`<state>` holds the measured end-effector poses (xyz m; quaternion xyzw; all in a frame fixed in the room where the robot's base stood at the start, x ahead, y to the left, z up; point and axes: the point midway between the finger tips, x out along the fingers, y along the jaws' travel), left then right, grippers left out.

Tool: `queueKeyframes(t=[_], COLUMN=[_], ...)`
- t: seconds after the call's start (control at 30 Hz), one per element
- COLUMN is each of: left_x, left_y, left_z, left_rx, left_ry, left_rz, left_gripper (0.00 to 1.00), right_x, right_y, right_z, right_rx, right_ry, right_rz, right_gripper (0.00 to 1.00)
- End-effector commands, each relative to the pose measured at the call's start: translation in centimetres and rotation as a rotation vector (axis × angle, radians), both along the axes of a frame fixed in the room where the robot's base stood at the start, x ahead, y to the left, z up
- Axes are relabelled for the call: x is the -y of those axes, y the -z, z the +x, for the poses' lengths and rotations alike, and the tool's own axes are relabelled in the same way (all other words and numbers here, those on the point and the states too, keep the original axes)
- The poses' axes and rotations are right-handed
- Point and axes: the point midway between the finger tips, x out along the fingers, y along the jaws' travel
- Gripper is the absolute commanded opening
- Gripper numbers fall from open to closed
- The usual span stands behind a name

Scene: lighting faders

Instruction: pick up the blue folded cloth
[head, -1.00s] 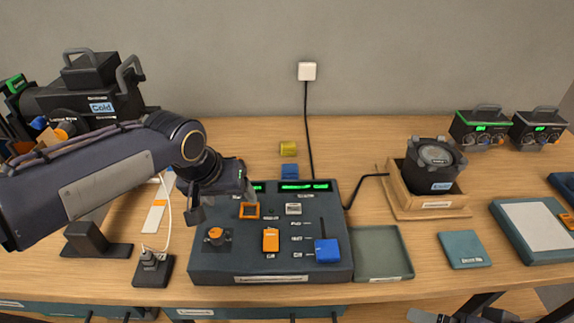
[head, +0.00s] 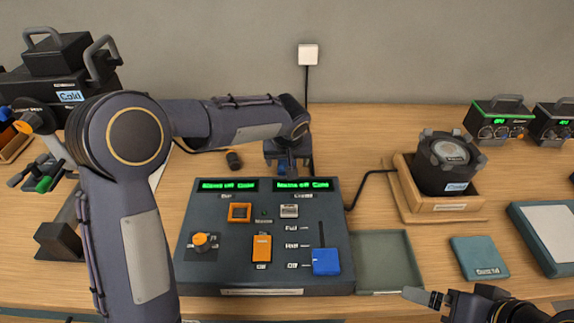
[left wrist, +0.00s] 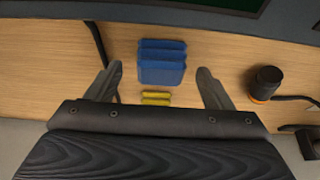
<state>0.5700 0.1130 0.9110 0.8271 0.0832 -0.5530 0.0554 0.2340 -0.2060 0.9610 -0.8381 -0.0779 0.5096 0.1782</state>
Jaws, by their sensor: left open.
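The blue folded cloth (left wrist: 162,62) lies on the wooden table in the left wrist view, beyond a small yellow folded item (left wrist: 156,98). My left gripper (left wrist: 161,70) is open and empty, with one finger to each side of the cloth in that picture; its height above the cloth is hard to tell. In the head view my left gripper (head: 289,165) points down behind the control panel and mostly hides the cloth. My right gripper (head: 436,299) is at the lower right, in front of the green tray, far from the cloth.
The dark control panel (head: 265,280) with faders stands just in front of the cloth. A black cable runs from the white wall socket (head: 308,54) close by it. A small black knob-like object (head: 233,160) lies to the left. A green tray (head: 387,262) is at right.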

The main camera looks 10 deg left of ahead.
Motion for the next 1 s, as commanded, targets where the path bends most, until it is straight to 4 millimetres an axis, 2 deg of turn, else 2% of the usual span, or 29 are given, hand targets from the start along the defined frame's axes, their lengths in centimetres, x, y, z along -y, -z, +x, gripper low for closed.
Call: queueKeyframes(t=[0.13, 0.4, 0.8, 1.0], left_x=[-0.2, -0.2, -0.2, -0.2], left_y=[1.5, 1.7, 1.7, 1.6], left_z=[0.7, 0.8, 0.8, 0.8], left_rx=[-0.001, 0.001, 0.001, 0.001], left_ry=[-0.001, 0.0, 0.0, 0.0], left_rz=[0.0, -0.001, -0.001, -0.001], left_gripper=[0.75, 0.75, 0.23, 0.23], right_x=[0.0, 0.0, 0.0, 0.0], right_y=[-0.1, -0.1, -0.1, -0.1], right_z=[0.0, 0.0, 0.0, 0.0], right_rx=[0.0, 0.0, 0.0, 0.0], right_ry=[0.0, 0.0, 0.0, 0.0], right_rz=[0.0, 0.0, 0.0, 0.0], right_gripper=[1.0, 1.0, 1.0, 1.0])
